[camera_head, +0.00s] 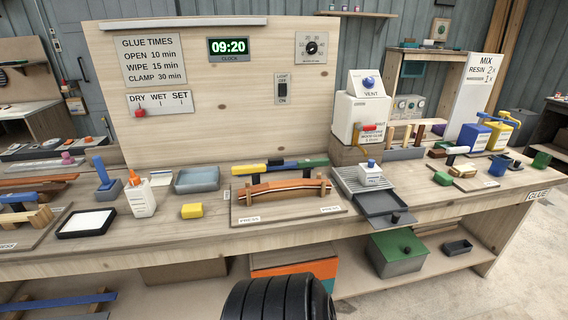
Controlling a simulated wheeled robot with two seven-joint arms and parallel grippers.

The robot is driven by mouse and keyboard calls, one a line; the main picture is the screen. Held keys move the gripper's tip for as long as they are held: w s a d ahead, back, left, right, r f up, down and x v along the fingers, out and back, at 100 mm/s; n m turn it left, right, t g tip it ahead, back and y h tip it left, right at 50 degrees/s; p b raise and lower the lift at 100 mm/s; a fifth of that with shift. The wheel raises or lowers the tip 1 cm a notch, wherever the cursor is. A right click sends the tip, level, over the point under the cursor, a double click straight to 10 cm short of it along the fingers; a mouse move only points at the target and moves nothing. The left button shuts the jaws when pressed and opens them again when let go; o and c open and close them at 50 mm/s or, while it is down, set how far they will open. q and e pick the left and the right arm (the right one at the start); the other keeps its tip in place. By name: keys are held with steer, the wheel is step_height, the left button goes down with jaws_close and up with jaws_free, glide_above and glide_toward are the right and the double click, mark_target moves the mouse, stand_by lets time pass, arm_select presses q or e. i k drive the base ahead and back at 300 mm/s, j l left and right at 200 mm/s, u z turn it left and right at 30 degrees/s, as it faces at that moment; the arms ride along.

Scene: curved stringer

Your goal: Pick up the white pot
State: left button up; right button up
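A small white pot (370,178) with a blue knob on top and a label on its front stands upright at the grey ribbed tray (352,182), right of the bench's middle. A white bottle (140,200) with an orange tip stands upright on the left part of the bench. A large white glue container (361,112) with a red tap sits on a wooden stand behind the small pot. I cannot tell for certain which white vessel the task names. Neither of my grippers shows in this view.
A curved wooden stringer (283,190) lies in a press form at the bench's middle. Blue and yellow resin containers (474,138) stand right. A dark tray (383,203) fronts the pot.

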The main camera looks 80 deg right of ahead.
mark_target(367, 179)
steer(key=z, duration=3.4)
